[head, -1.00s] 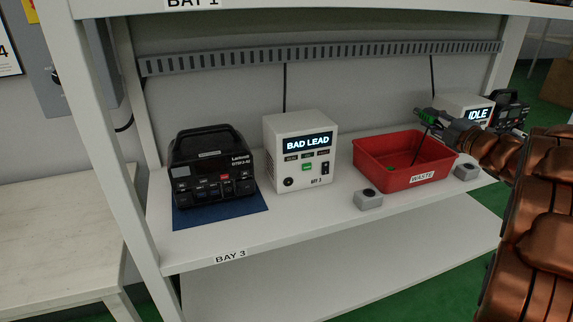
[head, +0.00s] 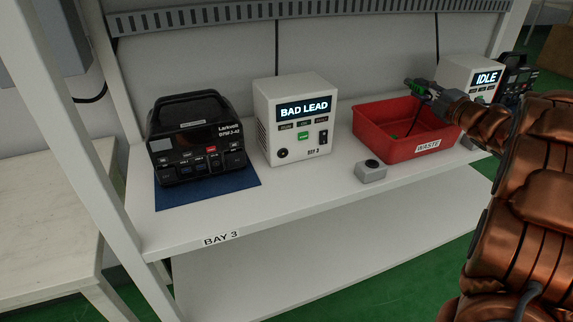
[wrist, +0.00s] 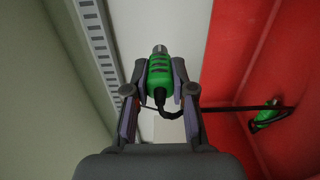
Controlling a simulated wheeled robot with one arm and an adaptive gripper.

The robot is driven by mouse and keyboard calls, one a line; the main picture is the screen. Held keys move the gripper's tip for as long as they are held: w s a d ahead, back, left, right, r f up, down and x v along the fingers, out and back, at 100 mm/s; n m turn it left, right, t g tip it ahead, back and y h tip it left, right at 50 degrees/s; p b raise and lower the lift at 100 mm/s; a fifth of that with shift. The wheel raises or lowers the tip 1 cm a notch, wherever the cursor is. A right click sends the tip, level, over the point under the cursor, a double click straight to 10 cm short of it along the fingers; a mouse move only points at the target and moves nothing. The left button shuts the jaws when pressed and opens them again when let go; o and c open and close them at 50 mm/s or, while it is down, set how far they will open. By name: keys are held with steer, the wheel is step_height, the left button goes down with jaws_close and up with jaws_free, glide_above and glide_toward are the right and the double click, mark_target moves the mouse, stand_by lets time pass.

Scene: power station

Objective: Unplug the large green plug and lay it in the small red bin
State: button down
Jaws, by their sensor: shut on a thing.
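My gripper (wrist: 160,88) is shut on a large green plug (wrist: 160,72) with a metal tip and a black cable. In the head view my gripper (head: 420,88) is raised above the back of the red bin (head: 425,151), which is labelled WASTE. In the wrist view the held plug shows against the pale strip beside the bin's red wall (wrist: 233,55). The cable runs from it to a second green plug (wrist: 268,117) in the bin.
A white BAD LEAD unit (head: 300,125) and a black charger (head: 198,145) on a blue mat stand left of the bin. A grey button box (head: 371,172) sits at the bin's front left. An IDLE unit (head: 466,75) stands behind. A slotted rail (head: 300,8) crosses the back.

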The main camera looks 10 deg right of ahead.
steer(key=shift+f, duration=0.5)
steer(key=c, duration=0.9)
jaws_free()
steer(key=v, duration=1.2)
steer(key=shift+s, duration=0.1)
